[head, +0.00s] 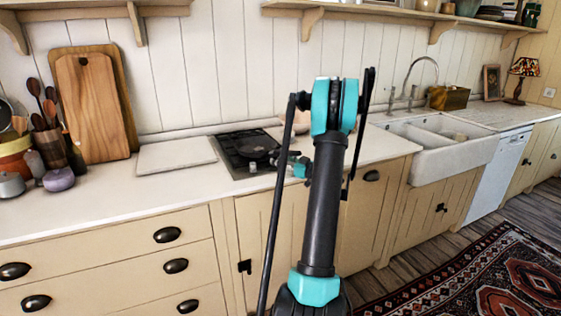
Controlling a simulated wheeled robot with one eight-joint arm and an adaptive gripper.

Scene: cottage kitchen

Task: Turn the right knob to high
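The dark hob (232,160) is set into the white counter at the back wall, left of my arm. A black round pan or burner (258,149) sits on it. I cannot make out any knob; the hob's right side is partly hidden behind my arm. My gripper (296,166) is mostly hidden behind my raised arm. Only a small teal and dark part shows, in front of the hob's right edge. I cannot see its fingertips clearly or tell whether it touches anything.
A white board (176,156) lies left of the hob, near wooden cutting boards (95,105). A white sink (440,150) with a tap (424,72) is on the right. Drawers and cupboards line the counter's front. A patterned rug (490,275) covers the floor at the right.

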